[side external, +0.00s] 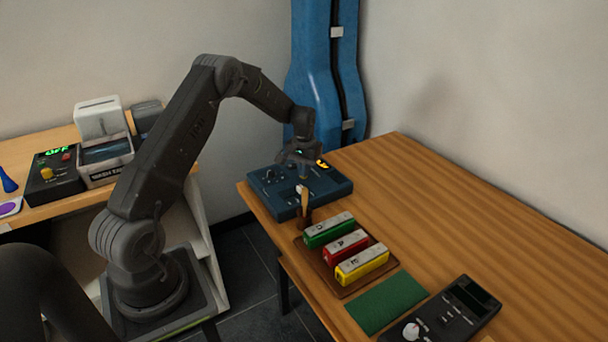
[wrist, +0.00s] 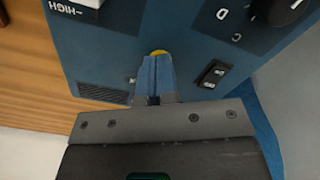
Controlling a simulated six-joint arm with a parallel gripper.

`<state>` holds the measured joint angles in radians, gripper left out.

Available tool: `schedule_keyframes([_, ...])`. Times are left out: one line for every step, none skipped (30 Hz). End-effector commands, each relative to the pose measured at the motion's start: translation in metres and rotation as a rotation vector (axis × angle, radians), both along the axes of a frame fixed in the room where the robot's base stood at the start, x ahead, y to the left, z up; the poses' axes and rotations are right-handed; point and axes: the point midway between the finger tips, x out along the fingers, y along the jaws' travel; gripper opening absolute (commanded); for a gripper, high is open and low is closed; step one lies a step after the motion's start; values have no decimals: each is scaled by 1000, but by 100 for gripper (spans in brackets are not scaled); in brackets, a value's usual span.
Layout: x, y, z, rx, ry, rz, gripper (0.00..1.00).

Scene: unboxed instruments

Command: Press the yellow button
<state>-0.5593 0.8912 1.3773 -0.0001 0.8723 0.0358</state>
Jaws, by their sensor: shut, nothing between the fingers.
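A blue instrument box (side external: 335,186) with knobs and switches lies on the wooden table. My gripper (side external: 303,178) points down over it with its fingers shut and empty. In the wrist view, the yellow button (wrist: 158,52) shows as a small yellow rim just beyond my shut fingertips (wrist: 156,62), on the blue panel (wrist: 115,48). The fingers hide most of it. I cannot tell whether they touch it or hover just above it. In the side view I cannot make out this button under my gripper.
A rocker switch (wrist: 213,75) and a knob (wrist: 278,8) sit right of my fingertips. A brown tray (side external: 312,262) with coloured blocks, a green mat (side external: 385,300) and a black meter (side external: 455,312) lie nearby. Another black box (side external: 55,178) stands on the left bench. The table's right side is clear.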

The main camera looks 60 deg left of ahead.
Motion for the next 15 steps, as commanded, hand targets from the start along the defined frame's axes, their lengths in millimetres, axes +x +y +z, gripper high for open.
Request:
schedule_keyframes([0,0,0,-1,1,0,0])
schedule_keyframes([0,0,0,-1,1,0,0])
schedule_keyframes([0,0,0,-1,1,0,0])
schedule_keyframes([0,0,1,0,0,0,0])
schedule_keyframes([0,0,2,0,0,0,0])
schedule_keyframes([0,0,4,0,0,0,0])
schedule_keyframes([0,0,5,0,0,0,0])
schedule_keyframes([0,0,7,-1,1,0,0])
schedule_keyframes([0,0,9,-1,1,0,0])
schedule_keyframes([0,0,11,-1,1,0,0])
schedule_keyframes([0,0,13,0,0,0,0])
schedule_keyframes([0,0,16,1,-1,0,0])
schedule_keyframes([0,0,18,1,-1,0,0])
schedule_keyframes([0,0,19,1,-1,0,0])
schedule_keyframes([0,0,21,0,0,0,0])
